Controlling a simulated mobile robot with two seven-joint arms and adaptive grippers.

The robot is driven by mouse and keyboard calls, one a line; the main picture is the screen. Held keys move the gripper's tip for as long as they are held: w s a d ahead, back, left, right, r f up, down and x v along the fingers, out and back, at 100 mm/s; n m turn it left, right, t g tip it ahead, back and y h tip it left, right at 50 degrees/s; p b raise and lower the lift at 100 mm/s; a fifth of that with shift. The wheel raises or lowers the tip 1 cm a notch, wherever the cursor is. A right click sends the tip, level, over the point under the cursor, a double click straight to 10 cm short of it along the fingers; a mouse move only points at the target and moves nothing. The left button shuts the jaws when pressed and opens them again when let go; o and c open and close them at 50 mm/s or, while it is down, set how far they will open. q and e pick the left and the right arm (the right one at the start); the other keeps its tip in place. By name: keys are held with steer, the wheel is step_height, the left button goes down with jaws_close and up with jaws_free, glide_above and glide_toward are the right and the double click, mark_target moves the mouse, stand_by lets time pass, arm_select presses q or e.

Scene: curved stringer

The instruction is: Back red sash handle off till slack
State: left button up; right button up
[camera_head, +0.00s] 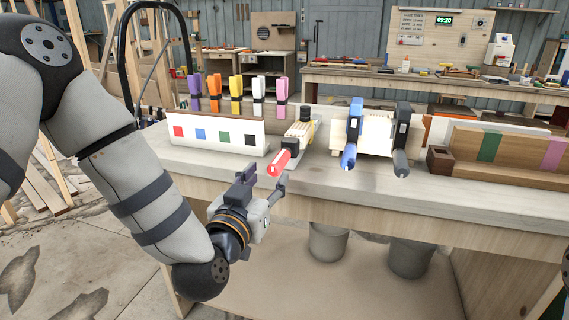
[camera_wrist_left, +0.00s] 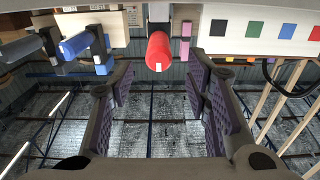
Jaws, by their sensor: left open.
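The red sash handle (camera_head: 279,162) points out over the front edge of the bench, at the end of a clamp (camera_head: 299,130). It also shows in the left wrist view (camera_wrist_left: 159,52), end-on, with a small white mark on its end face. My left gripper (camera_head: 262,182) is open just in front of the handle. In the left wrist view the two padded fingers (camera_wrist_left: 160,85) stand apart on either side of the handle's line, with the handle beyond the tips. I see no contact. My right gripper does not show.
A blue handle (camera_head: 348,158) and a dark grey handle (camera_head: 400,163) stick out to the right. A white board (camera_head: 217,135) with coloured squares stands left, with several coloured clamps behind it. The wooden bench front (camera_head: 400,215) runs below; a brown block stands at right.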

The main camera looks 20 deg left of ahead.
mark_target(280, 162)
arm_select(q)
steer(key=w, duration=0.5)
steer(key=w+b, duration=0.1)
steer(key=w, duration=0.1)
steer(key=shift+w+d+f, duration=0.15)
steer(key=shift+w+f, duration=0.15)
steer(key=shift+f, duration=0.1)
steer(key=shift+w+r, duration=0.2)
steer(key=shift+w, duration=0.25)
jaws_close()
